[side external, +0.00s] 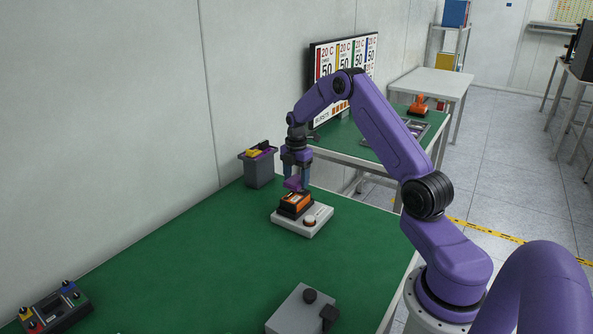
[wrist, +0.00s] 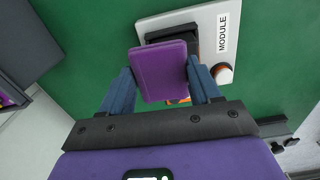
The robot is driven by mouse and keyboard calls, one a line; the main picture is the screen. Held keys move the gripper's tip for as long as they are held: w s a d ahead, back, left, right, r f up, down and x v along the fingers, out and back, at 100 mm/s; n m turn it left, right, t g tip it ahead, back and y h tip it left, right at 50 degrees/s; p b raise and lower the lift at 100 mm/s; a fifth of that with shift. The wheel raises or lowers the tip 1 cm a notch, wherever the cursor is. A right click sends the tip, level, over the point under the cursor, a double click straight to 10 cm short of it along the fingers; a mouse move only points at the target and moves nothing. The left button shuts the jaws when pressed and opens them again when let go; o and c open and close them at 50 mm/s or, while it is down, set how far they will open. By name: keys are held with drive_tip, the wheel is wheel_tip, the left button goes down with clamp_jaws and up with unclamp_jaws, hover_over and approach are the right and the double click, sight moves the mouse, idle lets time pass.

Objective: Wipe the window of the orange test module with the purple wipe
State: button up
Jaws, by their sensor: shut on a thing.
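The orange test module (side external: 295,204) sits in a black holder on a white base plate (side external: 316,221) on the green table. My gripper (side external: 297,182) is just above the module, pointing down. It is shut on the purple wipe (wrist: 162,71), a flat purple pad between the blue fingers (wrist: 160,90). In the side view the wipe (side external: 293,184) is right over the module's top; I cannot tell whether it touches. In the wrist view the wipe hides most of the module and its window; only a sliver of orange shows below it.
A grey bin (side external: 259,168) with yellow and purple things in it stands behind the module, near the wall. A grey box with a black knob (side external: 303,308) and a panel with coloured knobs (side external: 54,306) sit at the front. The table between is clear.

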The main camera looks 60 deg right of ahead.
sight(307, 192)
drive_tip(key=shift+s+f, duration=0.55)
drive_tip(key=shift+f, duration=0.15)
drive_tip(key=shift+c, duration=0.4)
drive_tip(key=shift+s, duration=1.6)
drive_tip(key=shift+w+r, duration=0.1)
drive_tip(key=shift+w, duration=2.1)
drive_tip(key=shift+r, duration=4.05)
drive_tip(key=shift+f, duration=0.15)
